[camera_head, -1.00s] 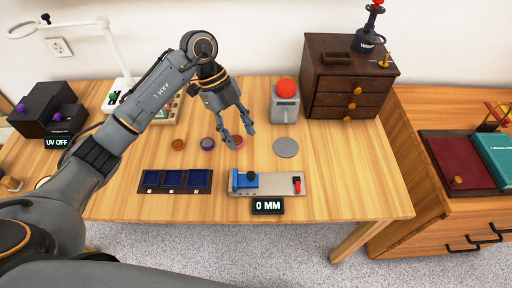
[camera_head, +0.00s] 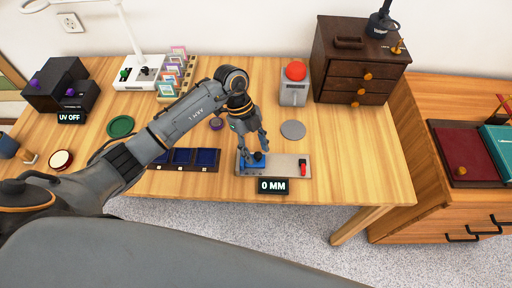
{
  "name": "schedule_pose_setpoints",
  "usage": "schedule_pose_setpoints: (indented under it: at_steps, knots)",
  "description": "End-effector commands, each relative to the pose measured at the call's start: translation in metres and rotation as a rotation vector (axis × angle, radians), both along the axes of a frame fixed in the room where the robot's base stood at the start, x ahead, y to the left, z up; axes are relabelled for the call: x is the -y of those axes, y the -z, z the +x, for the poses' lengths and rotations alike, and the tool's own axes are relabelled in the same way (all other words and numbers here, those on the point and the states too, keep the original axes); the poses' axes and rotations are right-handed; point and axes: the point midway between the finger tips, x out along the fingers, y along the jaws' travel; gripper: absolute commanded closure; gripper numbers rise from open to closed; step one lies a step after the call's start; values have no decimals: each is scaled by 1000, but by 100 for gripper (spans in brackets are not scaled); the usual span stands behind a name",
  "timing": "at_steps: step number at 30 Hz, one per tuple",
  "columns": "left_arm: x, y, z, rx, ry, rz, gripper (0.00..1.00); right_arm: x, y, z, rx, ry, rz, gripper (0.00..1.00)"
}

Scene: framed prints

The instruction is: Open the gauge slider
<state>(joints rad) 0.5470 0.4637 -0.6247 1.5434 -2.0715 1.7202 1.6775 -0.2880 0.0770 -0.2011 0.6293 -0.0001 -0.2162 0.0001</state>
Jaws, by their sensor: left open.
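The gauge (camera_head: 283,166) is a grey plate near the front edge of the wooden table. Its blue slider (camera_head: 247,165) with a dark knob (camera_head: 258,156) sits at the plate's left end. A red piece (camera_head: 303,167) stands at the right end. The label in front (camera_head: 272,186) reads 0 MM. My left gripper (camera_head: 258,150) is open and points down at the slider, its fingertips at the dark knob. I cannot tell whether the fingers touch it. My right gripper is not in view.
A grey box with a red button (camera_head: 294,84) and a grey disc (camera_head: 293,130) lie behind the gauge. A tray with blue compartments (camera_head: 183,159) is to its left. A brown drawer cabinet (camera_head: 353,68) stands at the back right. The table right of the gauge is clear.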

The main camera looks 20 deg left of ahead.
Motion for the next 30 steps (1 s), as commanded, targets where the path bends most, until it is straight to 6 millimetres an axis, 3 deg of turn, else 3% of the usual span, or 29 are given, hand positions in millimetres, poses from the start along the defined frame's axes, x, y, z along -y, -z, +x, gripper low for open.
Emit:
schedule_pose_setpoints:
  at_steps: [9,16,17,24,30]
  knots:
    - [1,3,-1,0,1,0,54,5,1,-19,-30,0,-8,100]
    - [1,3,-1,0,1,0,98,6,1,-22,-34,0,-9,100]
    - [1,3,-1,0,1,0,100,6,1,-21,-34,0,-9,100]
    - [5,3,1,0,2,-1,100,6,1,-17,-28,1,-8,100]
    - [43,2,12,1,5,-3,100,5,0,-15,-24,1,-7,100]
